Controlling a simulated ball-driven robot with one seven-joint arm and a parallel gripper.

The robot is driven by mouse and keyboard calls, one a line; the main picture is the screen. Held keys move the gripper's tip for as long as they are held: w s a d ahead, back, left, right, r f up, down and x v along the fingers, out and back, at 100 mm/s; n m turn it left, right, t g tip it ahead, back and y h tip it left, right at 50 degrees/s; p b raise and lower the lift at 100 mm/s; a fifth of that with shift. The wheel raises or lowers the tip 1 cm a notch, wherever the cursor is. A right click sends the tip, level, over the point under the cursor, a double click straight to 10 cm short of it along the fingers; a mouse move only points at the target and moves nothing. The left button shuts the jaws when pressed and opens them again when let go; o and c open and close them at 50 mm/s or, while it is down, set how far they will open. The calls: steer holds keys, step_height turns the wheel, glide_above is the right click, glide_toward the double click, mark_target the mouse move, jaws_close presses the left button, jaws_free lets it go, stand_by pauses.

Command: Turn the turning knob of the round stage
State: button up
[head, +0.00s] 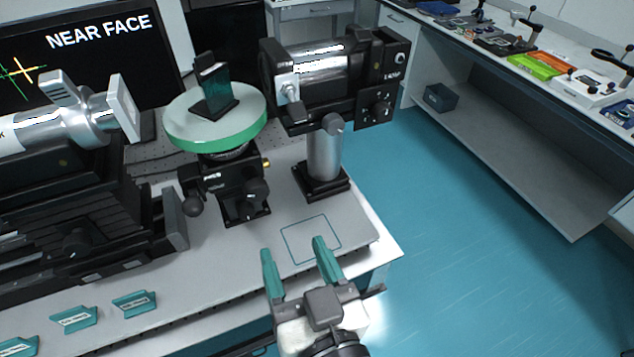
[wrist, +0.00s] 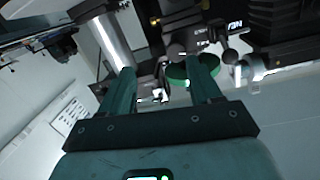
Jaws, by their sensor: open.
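The round stage (head: 180,127) is a pale disc with a green rim on a black mount, behind and left of my gripper in the head view. A dark plate stands upright on it. Two black knobs show on the mount: one at the front right (head: 256,192) and one at the lower left (head: 193,207). I cannot tell which is the turning knob. My gripper (head: 293,245) is open and empty, its teal fingers apart near the table's front edge, touching neither knob. In the wrist view the green rim (wrist: 177,76) shows partly behind the fingers.
A black camera-like instrument (head: 318,70) stands on a silver post (head: 324,155) right of the stage. A silver barrel on a black rail (head: 75,243) stands at left. Teal label holders (head: 134,303) lie along the front edge. A square outline marks bare tabletop.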

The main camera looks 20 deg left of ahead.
mark_target(258, 194)
steer(key=shift+n+y, duration=0.3)
steer(key=shift+y, duration=0.5)
steer(key=x, duration=0.3)
steer(key=r+p+x, duration=0.1)
steer(key=x, duration=0.3)
steer(key=s+a+x, duration=0.1)
steer(key=x, duration=0.3)
steer(key=shift+w+a+r, duration=0.1)
steer(key=shift+r, duration=0.25)
steer(key=shift+c, duration=0.4)
steer(key=c, duration=0.9)
steer(key=shift+r+n+p, duration=0.15)
steer(key=shift+n+p, duration=0.6)
steer(key=shift+n, duration=0.15)
steer(key=shift+c, duration=0.2)
steer(key=shift+n, duration=0.7)
